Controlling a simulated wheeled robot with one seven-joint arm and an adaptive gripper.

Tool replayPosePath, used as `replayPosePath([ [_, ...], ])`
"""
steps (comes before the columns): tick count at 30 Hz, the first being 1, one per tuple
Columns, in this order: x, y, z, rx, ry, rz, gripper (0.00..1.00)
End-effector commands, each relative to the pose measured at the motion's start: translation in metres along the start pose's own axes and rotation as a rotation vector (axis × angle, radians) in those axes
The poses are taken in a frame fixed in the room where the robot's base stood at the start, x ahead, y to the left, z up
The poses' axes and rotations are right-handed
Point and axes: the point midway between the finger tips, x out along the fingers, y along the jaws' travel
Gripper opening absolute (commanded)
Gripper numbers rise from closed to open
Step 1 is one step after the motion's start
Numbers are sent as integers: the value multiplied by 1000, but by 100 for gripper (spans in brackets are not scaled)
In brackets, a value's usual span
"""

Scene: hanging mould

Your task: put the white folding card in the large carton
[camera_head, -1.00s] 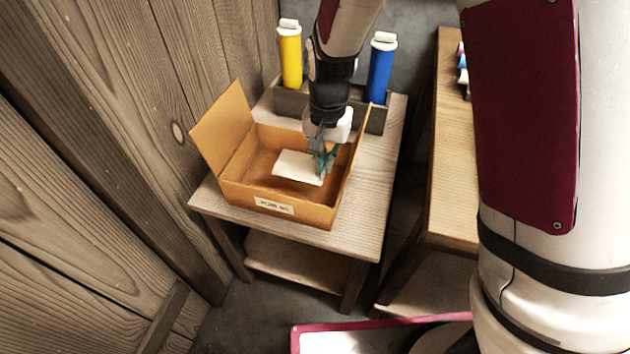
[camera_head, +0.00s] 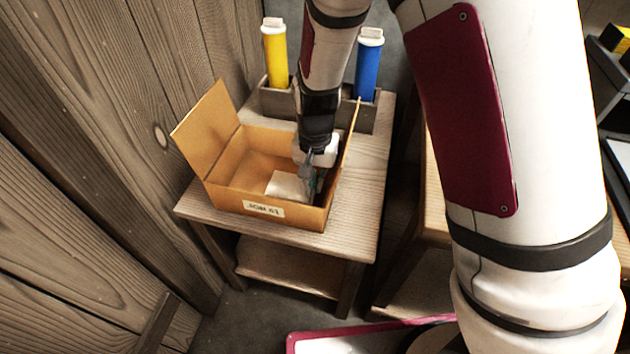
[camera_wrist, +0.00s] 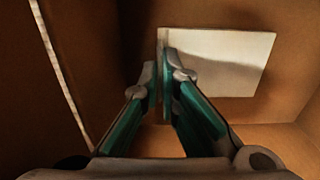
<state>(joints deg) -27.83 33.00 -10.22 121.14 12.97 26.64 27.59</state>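The large carton (camera_head: 222,196) stands open on a small wooden table, its left flap raised and a label on its front. My gripper (camera_head: 309,190) reaches down into the right part of the carton. The white folding card (camera_head: 286,185) is inside the carton's walls, left of the fingers. In the wrist view, my gripper's fingers (camera_wrist: 163,85) are close together on a thin pale edge of the card. One broad leaf of the card (camera_wrist: 225,62) spreads to the right above the brown carton floor. Whether the card touches the floor is unclear.
A yellow bottle (camera_head: 275,55) and a blue bottle (camera_head: 368,68) with white caps stand in a grey holder (camera_head: 354,112) behind the carton. A wooden wall is on the left. Another wooden table (camera_head: 436,190) is at right, partly hidden by my arm.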

Motion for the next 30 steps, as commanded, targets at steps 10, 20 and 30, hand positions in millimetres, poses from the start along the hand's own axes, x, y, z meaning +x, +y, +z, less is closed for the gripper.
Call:
replayPosePath([
  [10,0,0,0,0,0,0,25],
  [20,-34,0,0,-1,2,-2,25],
  [30,-101,0,0,0,3,-2,25],
])
